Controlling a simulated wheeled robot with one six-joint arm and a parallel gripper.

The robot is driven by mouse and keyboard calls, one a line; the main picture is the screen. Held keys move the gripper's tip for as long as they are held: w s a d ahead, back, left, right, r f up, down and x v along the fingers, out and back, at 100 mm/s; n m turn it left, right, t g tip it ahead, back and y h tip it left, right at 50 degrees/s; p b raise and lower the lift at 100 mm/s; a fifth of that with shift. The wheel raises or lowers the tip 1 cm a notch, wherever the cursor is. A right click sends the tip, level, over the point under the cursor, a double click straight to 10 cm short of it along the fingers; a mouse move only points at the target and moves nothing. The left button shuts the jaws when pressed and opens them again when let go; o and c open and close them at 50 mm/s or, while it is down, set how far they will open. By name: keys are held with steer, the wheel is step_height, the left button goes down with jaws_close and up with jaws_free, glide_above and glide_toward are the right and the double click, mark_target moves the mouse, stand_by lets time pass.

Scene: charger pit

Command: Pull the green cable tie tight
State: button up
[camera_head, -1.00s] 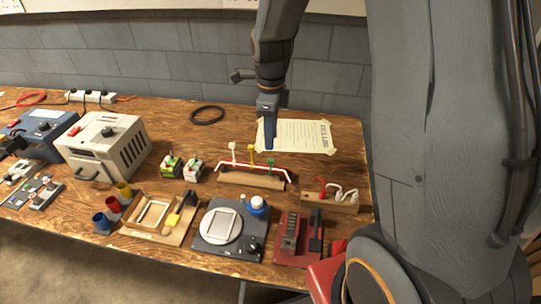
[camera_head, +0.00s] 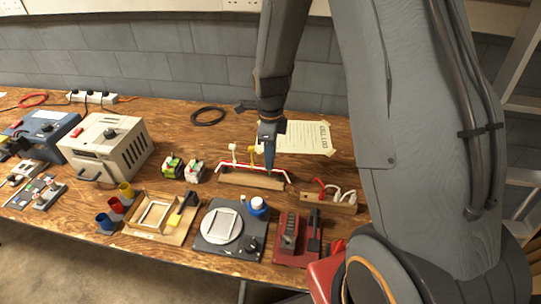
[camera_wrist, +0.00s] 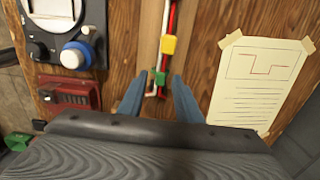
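The green cable tie (camera_wrist: 160,77) sits around the red and white wires (camera_wrist: 172,22) on a wooden block (camera_head: 236,180). In the wrist view it lies between the tips of my gripper (camera_wrist: 157,84), whose two blue fingers stand apart on either side of it. Whether a finger touches the tie cannot be told. In the head view my gripper (camera_head: 269,150) points down over the right part of the block and hides the green tie. The yellow cable tie (camera_head: 252,152) and the white cable tie (camera_head: 233,148) stand to its left; the yellow one also shows in the wrist view (camera_wrist: 168,45).
A taped paper sheet (camera_head: 305,137) lies behind the block. A wooden block with red and white hooks (camera_head: 338,202) is to the right. A red device (camera_head: 290,240) and a dark plate with a blue-and-white knob (camera_head: 258,206) are in front. A black cable loop (camera_head: 208,116) lies behind left.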

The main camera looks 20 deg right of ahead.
jaws_close()
step_height(320, 180, up, 5)
steer(key=p, duration=0.2)
steer(key=shift+f+p, duration=0.2)
steer(key=shift+p, duration=0.2)
jaws_free()
step_height(320, 180, up, 8)
steer(key=b, duration=0.1)
steer(key=shift+b, duration=0.4)
steer(key=shift+f, duration=0.1)
